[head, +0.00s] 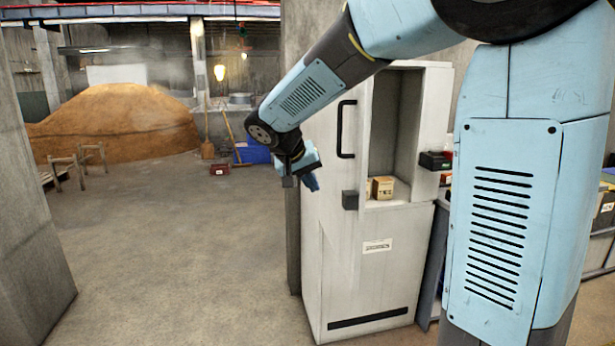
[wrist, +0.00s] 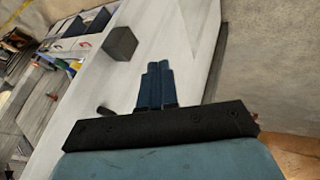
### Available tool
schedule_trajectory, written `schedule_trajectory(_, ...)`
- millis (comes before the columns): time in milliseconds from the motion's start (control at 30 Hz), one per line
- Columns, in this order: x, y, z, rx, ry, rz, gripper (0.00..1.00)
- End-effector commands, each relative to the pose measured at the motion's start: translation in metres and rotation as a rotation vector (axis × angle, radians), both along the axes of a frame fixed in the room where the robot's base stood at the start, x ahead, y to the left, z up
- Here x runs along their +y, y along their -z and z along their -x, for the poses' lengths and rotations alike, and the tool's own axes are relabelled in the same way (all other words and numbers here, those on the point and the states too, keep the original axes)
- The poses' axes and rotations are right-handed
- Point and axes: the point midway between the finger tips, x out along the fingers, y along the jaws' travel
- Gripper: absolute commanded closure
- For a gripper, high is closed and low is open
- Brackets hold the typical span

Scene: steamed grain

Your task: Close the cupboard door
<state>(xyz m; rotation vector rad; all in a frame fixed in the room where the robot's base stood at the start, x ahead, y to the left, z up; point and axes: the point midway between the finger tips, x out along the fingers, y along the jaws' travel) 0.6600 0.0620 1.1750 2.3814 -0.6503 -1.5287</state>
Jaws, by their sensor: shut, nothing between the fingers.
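The white cupboard (head: 377,272) stands right of centre in the head view, with an open upper compartment on its right. A pale door panel (head: 325,190) with a black bar handle (head: 346,130) is left of that opening, and the compartment's inside shows. A dark square block (head: 350,200) sits by the panel's edge; a similar block shows in the wrist view (wrist: 120,43). My gripper (head: 312,184) is shut and empty, at the panel's left side below handle height. In the wrist view its blue fingers (wrist: 157,75) lie over a white surface; I cannot tell whether they touch.
A cardboard box (head: 382,188) stands inside the compartment. A concrete pillar (head: 292,100) is behind the cupboard, and a concrete wall (head: 30,200) is at the left. The floor (head: 180,260) left of the cupboard is clear.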

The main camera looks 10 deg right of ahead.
Motion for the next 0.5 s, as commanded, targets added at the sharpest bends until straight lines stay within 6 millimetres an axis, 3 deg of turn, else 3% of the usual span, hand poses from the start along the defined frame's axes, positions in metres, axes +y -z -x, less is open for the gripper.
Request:
schedule_trajectory(267, -0.025, 0.04, -0.017, 0.003, 0.002, 0.001, 1.0)
schedule_trajectory(500, -0.055, 0.04, -0.017, 0.0, 0.002, -0.001, 1.0)
